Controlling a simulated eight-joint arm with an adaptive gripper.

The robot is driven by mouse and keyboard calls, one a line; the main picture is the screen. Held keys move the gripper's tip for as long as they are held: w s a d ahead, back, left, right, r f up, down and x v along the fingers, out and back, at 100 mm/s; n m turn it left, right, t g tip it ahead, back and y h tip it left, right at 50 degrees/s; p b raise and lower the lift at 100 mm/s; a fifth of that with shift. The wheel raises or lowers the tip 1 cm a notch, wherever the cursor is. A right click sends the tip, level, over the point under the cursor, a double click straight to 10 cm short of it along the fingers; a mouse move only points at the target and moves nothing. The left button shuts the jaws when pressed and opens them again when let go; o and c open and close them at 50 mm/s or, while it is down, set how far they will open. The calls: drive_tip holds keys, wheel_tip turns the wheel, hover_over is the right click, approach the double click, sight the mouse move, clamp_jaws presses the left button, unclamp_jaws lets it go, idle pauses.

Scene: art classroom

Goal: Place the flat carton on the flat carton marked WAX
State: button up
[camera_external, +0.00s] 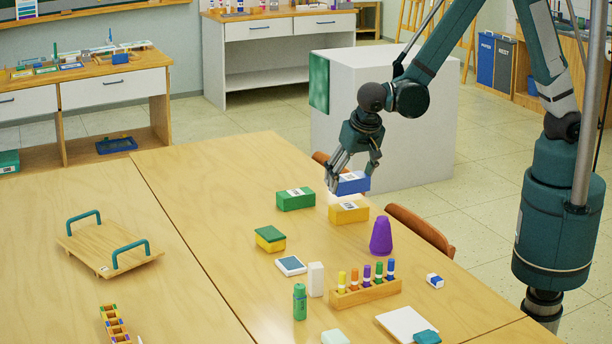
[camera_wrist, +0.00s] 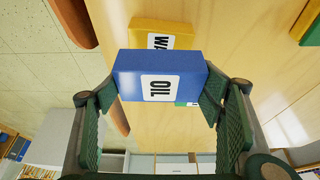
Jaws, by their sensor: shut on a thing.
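The blue flat carton (camera_external: 353,184) has a white label, which reads OIL in the wrist view (camera_wrist: 125,82). My gripper (camera_external: 352,174) is shut on it, with one finger pad on each end. The carton is held up off the table, close to the yellow flat carton marked WAX (camera_external: 348,213). The yellow carton lies on the table near its far right edge. In the wrist view the yellow carton (camera_wrist: 165,27) is partly hidden behind the blue one. I cannot tell the exact gap between the two.
A green carton (camera_external: 296,201) lies just left of the yellow one. A purple cone (camera_external: 381,236) stands to the right and nearer. A green-and-yellow block (camera_external: 270,239), a rack of coloured tubes (camera_external: 366,292) and a brown chair (camera_external: 420,229) are around.

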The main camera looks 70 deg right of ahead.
sight(349, 192)
drive_tip(key=shift+f, duration=0.4)
drive_tip(key=shift+f, duration=0.1)
drive_tip(key=shift+f+b, duration=0.4)
drive_tip(key=shift+f, duration=1.4)
drive_tip(key=shift+f, duration=0.15)
drive_tip(key=o, duration=1)
drive_tip(key=shift+c, duration=0.2)
drive_tip(key=shift+r, duration=0.2)
drive_tip(key=p+v, duration=0.2)
drive_tip(key=v, duration=1)
drive_tip(key=shift+d, duration=0.1)
